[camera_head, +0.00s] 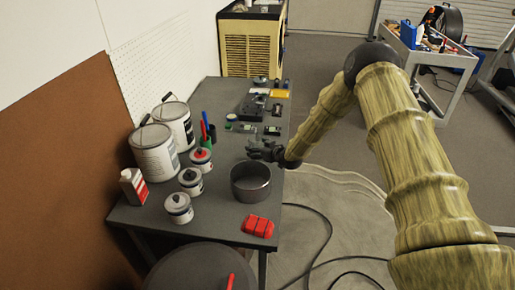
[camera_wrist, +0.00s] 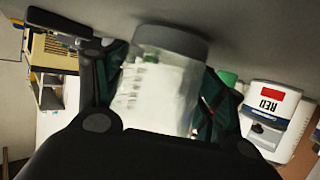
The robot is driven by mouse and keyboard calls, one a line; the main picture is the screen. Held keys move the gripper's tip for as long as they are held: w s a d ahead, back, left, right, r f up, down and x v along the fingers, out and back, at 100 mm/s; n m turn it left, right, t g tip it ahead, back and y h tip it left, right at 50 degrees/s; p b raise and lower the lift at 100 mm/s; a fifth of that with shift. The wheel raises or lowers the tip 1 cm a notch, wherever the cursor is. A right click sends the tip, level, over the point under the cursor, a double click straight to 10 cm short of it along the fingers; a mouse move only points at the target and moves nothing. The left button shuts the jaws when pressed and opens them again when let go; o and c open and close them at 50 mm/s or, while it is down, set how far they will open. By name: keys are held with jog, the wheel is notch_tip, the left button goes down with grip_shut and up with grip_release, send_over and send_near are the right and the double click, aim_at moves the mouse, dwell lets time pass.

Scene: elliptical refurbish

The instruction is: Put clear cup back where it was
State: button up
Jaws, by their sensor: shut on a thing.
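The clear cup (camera_wrist: 160,85), see-through with whitish marks and a grey end, is between the two fingers of my gripper (camera_wrist: 158,90) in the wrist view. My gripper is shut on it. That view is turned over, with the grey table top along the upper edge; the cup's grey end is close to the table, and I cannot tell whether it touches. In the head view my gripper (camera_head: 262,150) is low over the table's right side, behind the round grey metal bowl. The cup cannot be made out clearly there.
The grey table (camera_head: 225,215) holds the metal bowl (camera_head: 251,182), a red object (camera_head: 257,226), several paint cans (camera_head: 155,152) at left, and small dark tools (camera_head: 254,108) farther back. A white container labelled RED (camera_wrist: 272,112) shows in the wrist view.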

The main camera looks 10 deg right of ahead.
jog(key=shift+f, duration=0.15)
jog(key=o, duration=1.1)
jog(key=shift+r, duration=0.2)
jog(key=shift+b+v, duration=0.75)
jog(key=shift+v, duration=3.05)
